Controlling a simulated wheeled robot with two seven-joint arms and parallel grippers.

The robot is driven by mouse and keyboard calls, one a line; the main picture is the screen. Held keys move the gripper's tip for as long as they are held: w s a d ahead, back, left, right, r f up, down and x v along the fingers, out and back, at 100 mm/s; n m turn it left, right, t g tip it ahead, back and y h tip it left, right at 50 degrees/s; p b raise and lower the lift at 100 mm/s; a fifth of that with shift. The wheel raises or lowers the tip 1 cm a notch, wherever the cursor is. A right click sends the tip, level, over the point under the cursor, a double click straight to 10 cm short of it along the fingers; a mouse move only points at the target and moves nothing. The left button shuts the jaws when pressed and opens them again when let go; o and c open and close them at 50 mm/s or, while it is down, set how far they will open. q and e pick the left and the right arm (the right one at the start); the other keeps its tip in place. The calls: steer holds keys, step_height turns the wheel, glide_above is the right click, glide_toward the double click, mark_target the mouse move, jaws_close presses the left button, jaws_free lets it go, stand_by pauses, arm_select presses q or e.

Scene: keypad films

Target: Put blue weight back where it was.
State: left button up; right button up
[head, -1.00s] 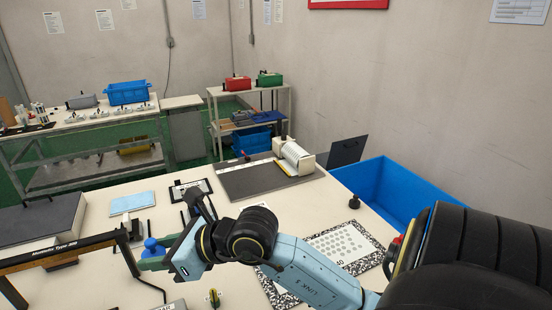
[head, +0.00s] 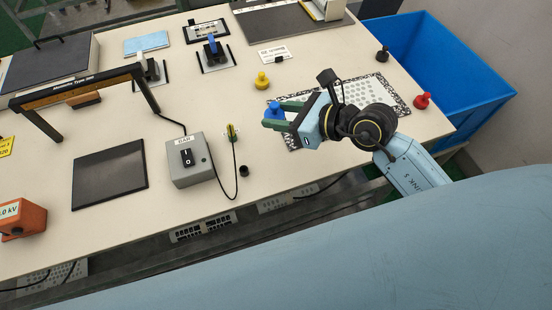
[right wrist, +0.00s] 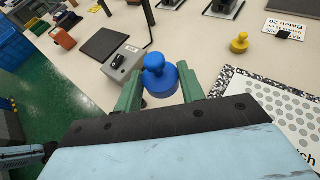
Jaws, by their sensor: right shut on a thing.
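The blue weight (head: 274,111) is a round disc with a knob on top. My right gripper (head: 283,115) is shut on it, with a green finger on each side. The right wrist view shows the weight (right wrist: 160,77) upright between the fingertips. In the head view it appears by the left edge of the dotted sheet (head: 302,138), which has a speckled border; its height above the table is hard to tell. The arm hides part of the sheet. A yellow weight (head: 262,81), a black weight (head: 383,53) and a red weight (head: 423,101) stand around the sheet. My left gripper is out of view.
A grey switch box (head: 189,160) with a cable and a green-yellow plug (head: 232,132) stand left of the gripper. A black arch frame (head: 150,92), a dark plate (head: 110,176) and a label card (head: 274,55) are on the table. A blue bin (head: 450,75) is beyond its right edge.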

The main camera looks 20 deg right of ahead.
glide_above(275, 163)
step_height(275, 163, down, 4)
steer(key=f, duration=0.1)
steer(key=shift+n+y, duration=0.3)
steer(key=shift+n, duration=0.2)
step_height(275, 163, down, 5)
steer(key=b, duration=0.2)
steer(key=shift+f+b, duration=0.2)
steer(key=shift+b, duration=0.1)
steer(key=shift+f, duration=0.5)
step_height(275, 163, down, 2)
steer(key=shift+f+b, duration=0.25)
steer(key=shift+b, duration=0.55)
steer(key=shift+f, duration=0.4)
steer(key=o, duration=1.1)
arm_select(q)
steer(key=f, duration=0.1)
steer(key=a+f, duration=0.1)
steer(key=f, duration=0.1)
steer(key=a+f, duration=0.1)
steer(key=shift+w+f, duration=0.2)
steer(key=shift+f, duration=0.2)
arm_select(e)
steer(key=shift+o, duration=0.2)
